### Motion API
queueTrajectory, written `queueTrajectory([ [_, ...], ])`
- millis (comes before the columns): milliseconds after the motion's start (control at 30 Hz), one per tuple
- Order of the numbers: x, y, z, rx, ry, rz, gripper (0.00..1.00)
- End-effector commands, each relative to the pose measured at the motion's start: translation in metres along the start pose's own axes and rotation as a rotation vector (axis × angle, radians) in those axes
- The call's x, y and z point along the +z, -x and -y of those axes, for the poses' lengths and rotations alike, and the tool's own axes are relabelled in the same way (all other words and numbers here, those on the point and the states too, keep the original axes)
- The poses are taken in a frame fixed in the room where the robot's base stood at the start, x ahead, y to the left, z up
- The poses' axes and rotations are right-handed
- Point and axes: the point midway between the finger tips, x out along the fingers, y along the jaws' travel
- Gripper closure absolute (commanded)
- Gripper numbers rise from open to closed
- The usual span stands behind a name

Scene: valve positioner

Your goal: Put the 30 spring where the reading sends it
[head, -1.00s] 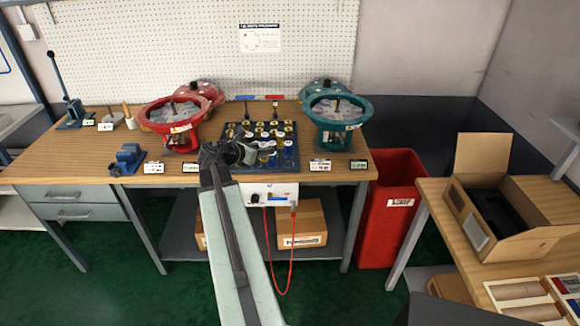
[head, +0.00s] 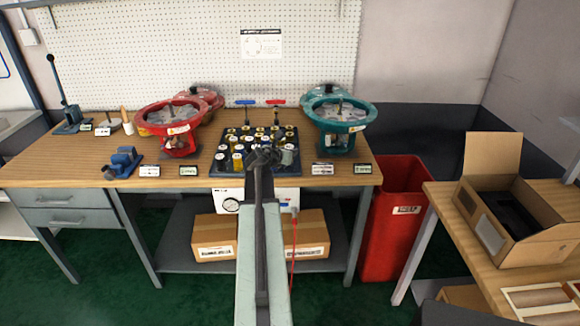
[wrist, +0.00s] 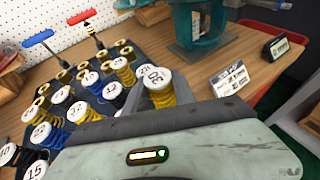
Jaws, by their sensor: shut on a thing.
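The 30 spring is a yellow coil with a white cap marked 30, upright in the wrist view (wrist: 155,88); it also shows in the head view (head: 288,155). My gripper (head: 277,156) is shut on it at the front right of the dark spring tray (head: 222,168). I cannot tell whether the spring's foot is clear of the tray. Several other capped springs, yellow, blue and dark, stand in the tray. A red-rimmed actuator (head: 168,117) stands left of the tray and a teal one (head: 340,113) right. A white box with a dial (head: 231,205) hangs below the bench edge; its reading is too small to read.
Small label cards (head: 322,169) stand along the bench front, with a dark green-lettered sign (head: 361,168) on the right. A blue vise (head: 124,162) is at left. A red bin (head: 393,220) stands right of the bench. An open cardboard box (head: 510,215) sits on the side table.

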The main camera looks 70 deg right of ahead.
Motion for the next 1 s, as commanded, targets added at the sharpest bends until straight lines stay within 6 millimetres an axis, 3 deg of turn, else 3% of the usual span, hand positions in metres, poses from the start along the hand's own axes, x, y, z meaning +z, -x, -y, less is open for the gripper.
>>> queueTrajectory([
  [267, -0.035, -0.015, 0.000, -0.001, 0.000, 0.000, 1.00],
  [633, -0.036, -0.015, 0.001, -0.001, -0.001, 0.000, 1.00],
  [667, -0.035, -0.015, 0.001, -0.002, -0.001, 0.000, 0.63],
  [700, -0.034, -0.015, 0.001, -0.002, -0.001, 0.000, 0.59],
  [1000, -0.032, -0.014, 0.001, -0.002, -0.001, 0.000, 0.59],
])
